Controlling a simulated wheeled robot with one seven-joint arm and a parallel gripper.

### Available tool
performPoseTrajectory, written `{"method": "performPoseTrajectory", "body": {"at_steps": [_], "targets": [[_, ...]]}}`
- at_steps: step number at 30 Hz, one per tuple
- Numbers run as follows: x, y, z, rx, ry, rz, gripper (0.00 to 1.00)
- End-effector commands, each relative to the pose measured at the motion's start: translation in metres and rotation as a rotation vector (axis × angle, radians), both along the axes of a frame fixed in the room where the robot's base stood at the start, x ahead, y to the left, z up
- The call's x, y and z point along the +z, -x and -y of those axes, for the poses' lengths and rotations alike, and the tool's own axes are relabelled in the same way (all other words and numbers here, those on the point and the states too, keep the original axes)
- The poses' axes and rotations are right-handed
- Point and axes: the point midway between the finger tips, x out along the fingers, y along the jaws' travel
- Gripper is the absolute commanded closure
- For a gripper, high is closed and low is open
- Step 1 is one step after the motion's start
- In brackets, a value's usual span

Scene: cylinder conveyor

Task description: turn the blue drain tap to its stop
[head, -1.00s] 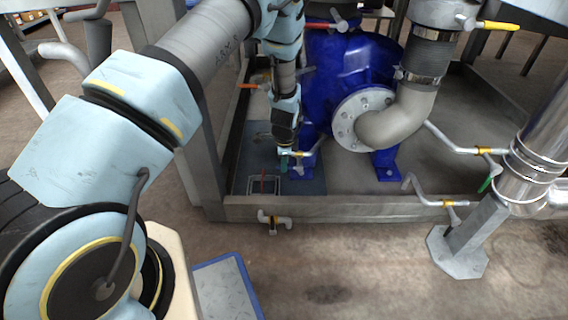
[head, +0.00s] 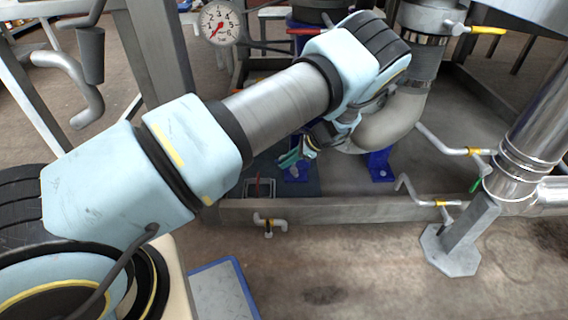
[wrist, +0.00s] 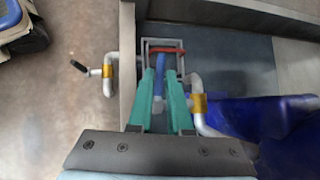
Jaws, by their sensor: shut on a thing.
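The blue drain tap's lever (wrist: 160,82) lies between my gripper's green fingers in the wrist view, with the fingers close along both sides of it. A grey pipe with a brass-coloured collar (wrist: 199,103) stands just right of the fingers. My gripper (wrist: 161,74) is shut on the blue lever. In the head view my gripper (head: 288,158) is low beside the blue pump foot, reaching in from the upper right. There the lever is too small and too covered by the fingers to make out.
A grey frame with a red bar (wrist: 167,50) lies just beyond the fingertips. A pipe with a black-handled tap (wrist: 108,72) is outside the skid's rail (wrist: 127,60). The blue pump foot (wrist: 270,115) is close on the right. A pressure gauge (head: 219,23) hangs above.

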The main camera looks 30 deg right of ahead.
Motion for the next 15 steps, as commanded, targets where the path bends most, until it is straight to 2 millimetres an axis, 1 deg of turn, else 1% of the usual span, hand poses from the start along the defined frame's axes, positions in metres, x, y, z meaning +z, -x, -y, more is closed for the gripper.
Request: {"method": "performPoseTrajectory", "body": {"at_steps": [6,15], "targets": [[0.0004,0.0017,0.0046,-0.001,-0.077,0.036,1.0],[0.0021,0.0026,0.0062,0.0,-0.107,0.05,1.0]]}}
